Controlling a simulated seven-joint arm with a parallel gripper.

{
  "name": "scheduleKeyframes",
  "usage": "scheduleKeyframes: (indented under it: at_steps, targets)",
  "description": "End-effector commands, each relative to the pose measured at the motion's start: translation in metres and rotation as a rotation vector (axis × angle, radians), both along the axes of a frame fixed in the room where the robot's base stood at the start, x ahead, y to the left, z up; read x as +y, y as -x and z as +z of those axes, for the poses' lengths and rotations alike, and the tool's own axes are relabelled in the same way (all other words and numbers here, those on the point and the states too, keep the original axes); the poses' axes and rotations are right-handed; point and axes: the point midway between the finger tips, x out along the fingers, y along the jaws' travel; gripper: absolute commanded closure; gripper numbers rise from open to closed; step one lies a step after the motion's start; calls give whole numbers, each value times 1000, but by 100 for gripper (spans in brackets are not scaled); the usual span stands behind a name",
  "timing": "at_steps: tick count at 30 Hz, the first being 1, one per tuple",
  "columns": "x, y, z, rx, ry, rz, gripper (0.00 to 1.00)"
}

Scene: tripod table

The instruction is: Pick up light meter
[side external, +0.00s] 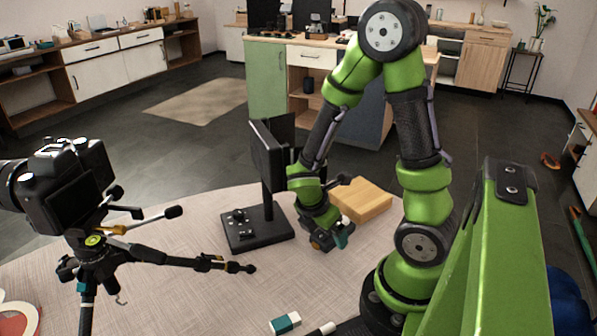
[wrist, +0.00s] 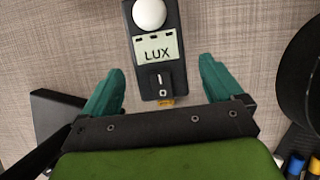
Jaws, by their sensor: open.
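The light meter (wrist: 174,73) is a slim black device with a white dome at its far end, a screen reading LUX and a switch near its lower end. It lies on the woven cloth surface in the wrist view. My gripper (wrist: 162,66) is open, with one teal finger on each side of the meter's lower part and a gap on both sides. In the side view my gripper (side external: 335,238) points down low over the table, beside the black stand. I cannot make out the meter in the side view.
A black stand (side external: 257,236) with an upright panel is left of my gripper, and a wooden block (side external: 362,204) is behind it. A camera on a tripod (side external: 62,185) is at the left. A teal and white eraser (side external: 285,323) lies in front. The table's front middle is clear.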

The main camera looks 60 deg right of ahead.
Motion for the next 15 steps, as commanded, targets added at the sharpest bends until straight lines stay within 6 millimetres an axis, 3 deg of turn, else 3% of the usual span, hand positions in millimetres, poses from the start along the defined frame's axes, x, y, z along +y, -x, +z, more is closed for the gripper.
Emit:
scheduleKeyframes:
  at_steps: [2,12,15]
  targets:
    - [-9,4,-2,2,-1,-1,6]
    - [-11,4,-11,-1,0,1,6]
    - [-11,4,-11,-1,0,1,19]
